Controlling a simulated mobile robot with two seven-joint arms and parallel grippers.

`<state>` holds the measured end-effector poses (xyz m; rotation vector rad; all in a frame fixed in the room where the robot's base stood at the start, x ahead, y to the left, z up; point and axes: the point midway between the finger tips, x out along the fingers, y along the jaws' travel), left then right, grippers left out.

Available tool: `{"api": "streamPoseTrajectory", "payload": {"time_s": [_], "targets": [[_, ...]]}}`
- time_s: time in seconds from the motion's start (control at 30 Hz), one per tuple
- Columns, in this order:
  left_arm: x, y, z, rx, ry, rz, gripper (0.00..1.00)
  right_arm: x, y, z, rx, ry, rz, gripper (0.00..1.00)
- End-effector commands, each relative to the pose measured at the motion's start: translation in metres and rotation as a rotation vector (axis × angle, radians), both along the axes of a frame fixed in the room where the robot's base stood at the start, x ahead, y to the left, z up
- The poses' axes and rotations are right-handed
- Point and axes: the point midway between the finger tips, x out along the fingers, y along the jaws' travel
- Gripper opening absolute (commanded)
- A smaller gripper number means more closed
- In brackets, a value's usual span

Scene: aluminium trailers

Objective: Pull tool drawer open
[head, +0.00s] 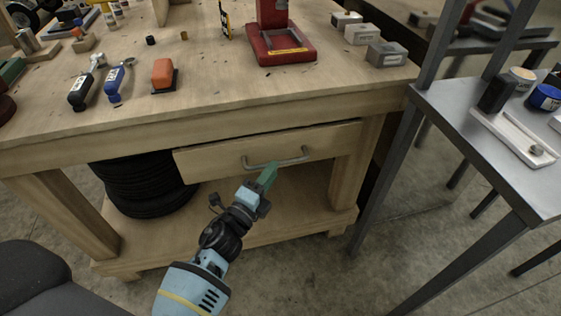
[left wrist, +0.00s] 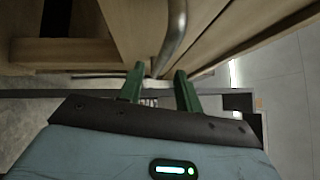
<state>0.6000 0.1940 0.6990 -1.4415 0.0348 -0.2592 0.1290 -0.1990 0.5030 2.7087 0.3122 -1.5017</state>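The tool drawer (head: 215,161) is a plain wooden front under the top of the workbench. Its grey metal bar handle (head: 288,161) is at the middle of the front. I cannot tell whether the drawer is fully closed. My left gripper (head: 268,174) has green fingers and is just below the handle, pointing up at it. In the left wrist view the gripper (left wrist: 157,78) is open, its two fingers apart. The handle (left wrist: 174,38) shows beyond the fingertips, near the gap between them; contact is not clear. My right gripper is not in view.
A grey metal table (head: 480,145) is to the right. The floor before the bench's right side is clear.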

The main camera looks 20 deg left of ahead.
Motion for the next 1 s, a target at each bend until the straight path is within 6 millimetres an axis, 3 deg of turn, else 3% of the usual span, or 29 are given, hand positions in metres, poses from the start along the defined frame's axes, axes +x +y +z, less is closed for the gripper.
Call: {"api": "streamPoseTrajectory", "payload": {"time_s": [0.3,0.7,0.97,1.0], "targets": [[0.039,-0.008,0.005,0.0,0.0,0.0,0.34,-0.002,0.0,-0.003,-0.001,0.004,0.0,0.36],[0.045,-0.009,0.006,-0.001,0.001,0.0,0.34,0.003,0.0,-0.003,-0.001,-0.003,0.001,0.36],[0.045,-0.009,0.006,0.0,0.001,0.0,0.0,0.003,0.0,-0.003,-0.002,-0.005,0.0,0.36],[0.045,-0.009,0.006,0.0,0.001,0.0,0.0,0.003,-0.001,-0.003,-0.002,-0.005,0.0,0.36]]}}
